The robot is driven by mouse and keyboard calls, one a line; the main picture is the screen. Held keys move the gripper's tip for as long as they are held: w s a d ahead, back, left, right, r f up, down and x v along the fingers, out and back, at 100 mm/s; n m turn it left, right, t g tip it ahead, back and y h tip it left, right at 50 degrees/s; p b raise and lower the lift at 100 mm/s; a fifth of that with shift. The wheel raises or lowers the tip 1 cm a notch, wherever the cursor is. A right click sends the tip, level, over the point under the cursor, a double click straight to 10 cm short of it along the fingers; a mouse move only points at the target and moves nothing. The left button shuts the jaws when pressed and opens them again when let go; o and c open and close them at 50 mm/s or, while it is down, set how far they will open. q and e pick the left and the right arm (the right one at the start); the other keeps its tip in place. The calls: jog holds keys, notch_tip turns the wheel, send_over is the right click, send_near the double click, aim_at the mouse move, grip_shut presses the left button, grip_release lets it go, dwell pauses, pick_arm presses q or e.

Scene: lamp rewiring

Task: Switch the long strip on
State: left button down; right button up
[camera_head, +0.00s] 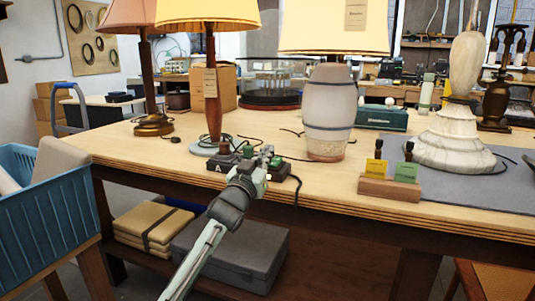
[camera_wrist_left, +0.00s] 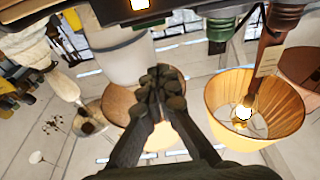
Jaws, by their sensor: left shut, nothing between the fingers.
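A dark power strip or block marked A (camera_head: 222,161) sits near the front edge of the wooden table. A second dark block (camera_head: 279,171) sits to its right, partly hidden by my gripper, with plugs around it. I cannot tell which is the long strip. My left gripper (camera_head: 264,158) is at these blocks, its fingers together and empty; contact is unclear. The wrist view shows the shut fingers (camera_wrist_left: 162,85) close up. My right gripper is not in view.
Several lamps stand behind: an orange-shaded one (camera_head: 211,90), a grey ceramic one (camera_head: 330,112) and a white-based one (camera_head: 452,140). A wooden holder (camera_head: 391,188) with yellow and green tags is right. A blue crate (camera_head: 48,215) is left. Cables lie on the table.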

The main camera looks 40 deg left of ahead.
pick_arm(q)
jog(key=s+d+f+b, duration=0.1)
jog(key=s+f, duration=0.3)
jog(key=s, duration=0.4)
jog(key=shift+d+f, duration=0.3)
jog(key=shift+d, duration=0.15)
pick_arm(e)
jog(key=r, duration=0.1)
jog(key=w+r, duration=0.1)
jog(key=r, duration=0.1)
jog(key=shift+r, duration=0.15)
